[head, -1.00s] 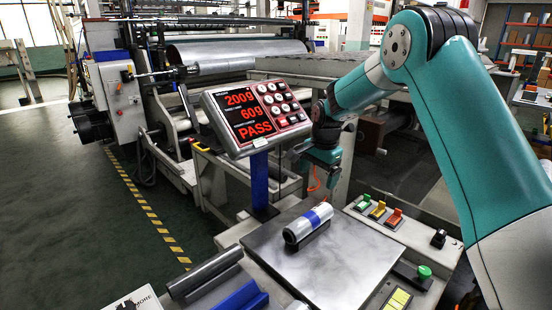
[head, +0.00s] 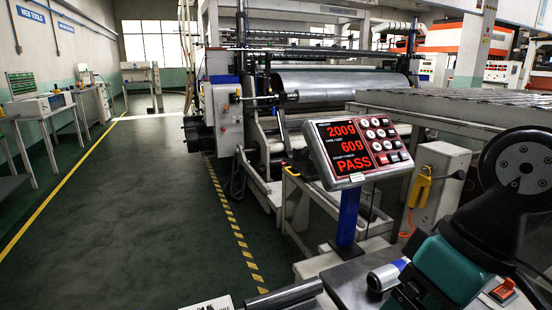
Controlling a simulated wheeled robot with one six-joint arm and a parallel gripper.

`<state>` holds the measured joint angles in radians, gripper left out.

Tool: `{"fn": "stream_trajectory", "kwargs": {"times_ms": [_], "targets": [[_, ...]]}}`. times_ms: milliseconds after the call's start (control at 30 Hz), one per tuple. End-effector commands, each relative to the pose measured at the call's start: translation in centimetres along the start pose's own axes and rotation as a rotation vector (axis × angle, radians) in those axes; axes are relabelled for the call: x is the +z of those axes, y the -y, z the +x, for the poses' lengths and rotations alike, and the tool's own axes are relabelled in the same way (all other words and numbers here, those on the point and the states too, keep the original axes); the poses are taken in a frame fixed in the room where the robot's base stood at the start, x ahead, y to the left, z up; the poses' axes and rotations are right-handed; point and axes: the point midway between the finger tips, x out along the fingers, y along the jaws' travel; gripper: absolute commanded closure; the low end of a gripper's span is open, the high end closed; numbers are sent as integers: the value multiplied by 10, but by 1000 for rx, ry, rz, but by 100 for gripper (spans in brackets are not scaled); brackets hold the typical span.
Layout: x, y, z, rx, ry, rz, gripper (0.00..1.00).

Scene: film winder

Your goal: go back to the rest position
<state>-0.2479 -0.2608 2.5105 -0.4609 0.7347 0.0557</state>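My arm, teal and black, is folded close at the lower right. Its end, my gripper, is not clearly distinguishable there, and I cannot tell whether it is open or shut. A silver roll with a blue band (head: 387,275) lies on the grey scale plate (head: 345,278), just left of the teal arm part, which hides some of the plate. The scale display (head: 358,150) on its blue post shows red figures and PASS.
The film winder with its large grey roll (head: 335,85) stands behind. A dark tube (head: 285,298) lies at the front edge. A yellow hand control (head: 420,188) hangs on a grey post. The floor at left, between yellow lines, is clear.

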Motion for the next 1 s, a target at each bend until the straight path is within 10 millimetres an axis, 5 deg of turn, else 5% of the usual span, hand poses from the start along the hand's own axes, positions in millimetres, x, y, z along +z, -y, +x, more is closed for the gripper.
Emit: {"fn": "stream_trajectory", "kwargs": {"times_ms": [67,100,533,1000], "targets": [[23,18,-1,-23,2,-109,8],[15,20,-19,-20,2,-95,8],[-5,48,-113,-19,3,-86,8],[-8,52,-126,-18,3,-85,8]]}}
